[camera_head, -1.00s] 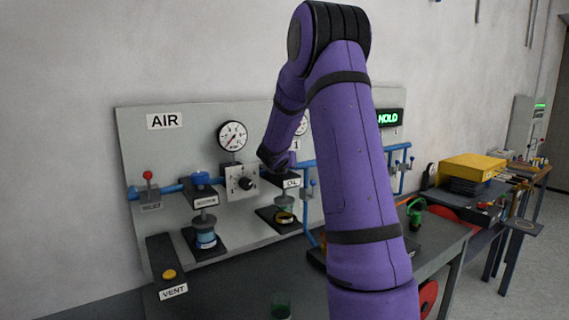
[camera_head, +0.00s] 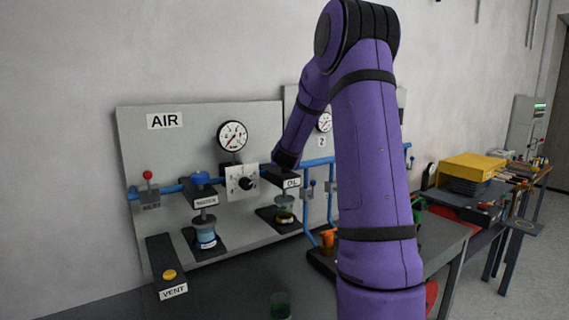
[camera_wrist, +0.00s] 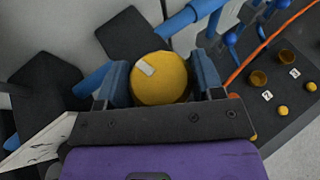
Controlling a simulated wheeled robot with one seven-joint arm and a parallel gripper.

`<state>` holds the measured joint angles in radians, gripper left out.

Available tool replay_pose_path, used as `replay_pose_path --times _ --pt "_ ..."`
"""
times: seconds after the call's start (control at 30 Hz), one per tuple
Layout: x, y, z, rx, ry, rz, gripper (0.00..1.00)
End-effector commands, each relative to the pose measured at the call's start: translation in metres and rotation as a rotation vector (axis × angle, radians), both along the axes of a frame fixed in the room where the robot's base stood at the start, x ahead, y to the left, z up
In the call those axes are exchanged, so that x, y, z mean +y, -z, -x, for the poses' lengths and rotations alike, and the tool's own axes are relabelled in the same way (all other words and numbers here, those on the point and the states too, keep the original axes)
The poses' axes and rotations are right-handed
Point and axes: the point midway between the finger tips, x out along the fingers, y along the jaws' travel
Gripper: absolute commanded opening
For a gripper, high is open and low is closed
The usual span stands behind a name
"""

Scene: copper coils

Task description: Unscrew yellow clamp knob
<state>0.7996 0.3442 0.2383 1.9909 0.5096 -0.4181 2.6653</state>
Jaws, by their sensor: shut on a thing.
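The yellow clamp knob (camera_wrist: 165,88) is a round cap with a pale mark on its top, in the middle of the wrist view. My gripper (camera_wrist: 163,82) has one blue-grey finger on each side of the knob and is shut on it. The knob's underside and what it is fixed to are hidden below it. The gripper and the knob cannot be made out there.
Blue pipe (camera_head: 318,162) runs across the panel (camera_head: 150,135). A gauge (camera_head: 232,136), a regulator dial (camera_head: 243,182) and a water unit (camera_head: 206,238) are to the left. A tray (camera_wrist: 285,115) with brown cups and yellow balls lies to the right, by an orange hose (camera_wrist: 268,42).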

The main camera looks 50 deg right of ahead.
Motion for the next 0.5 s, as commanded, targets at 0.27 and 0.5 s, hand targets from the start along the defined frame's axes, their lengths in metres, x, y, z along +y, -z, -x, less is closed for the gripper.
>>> replay_pose_path --times 0.27,0.5 --pt "-0.0025 0.0002 0.002 0.0 -0.11 0.0 0.37" --pt "-0.0026 0.0003 0.0019 -0.001 -0.208 -0.001 0.37"
